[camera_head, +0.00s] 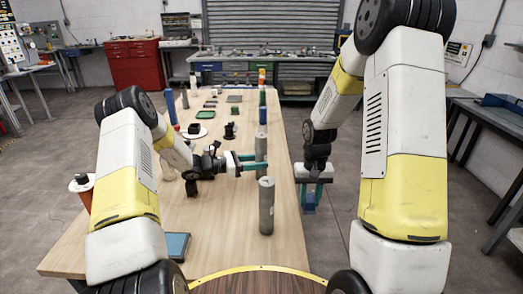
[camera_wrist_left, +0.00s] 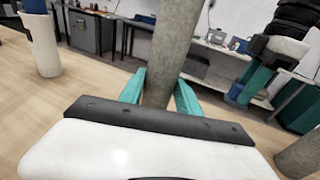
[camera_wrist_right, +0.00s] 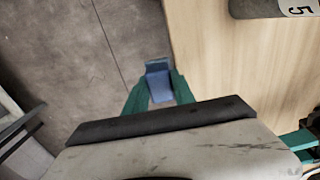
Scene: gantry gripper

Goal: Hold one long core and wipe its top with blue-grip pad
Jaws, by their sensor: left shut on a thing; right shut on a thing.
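A long grey core (camera_head: 262,145) stands upright on the table, and my left gripper (camera_head: 262,165) is shut on it. In the left wrist view this core (camera_wrist_left: 172,45) rises between the teal fingers. A second long grey core (camera_head: 266,207) stands nearer to me, apart from the left gripper. My right gripper (camera_head: 313,180) is shut on the blue-grip pad (camera_head: 309,203) and holds it beyond the table's right edge. In the right wrist view the pad's blue part (camera_wrist_right: 158,82) sits between the fingertips; its wiping face is hidden.
The wooden table (camera_head: 220,210) has a blue-topped flat item (camera_head: 177,246) at the near left and a black-and-red item (camera_head: 81,184) at its left edge. Open floor lies right of the table.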

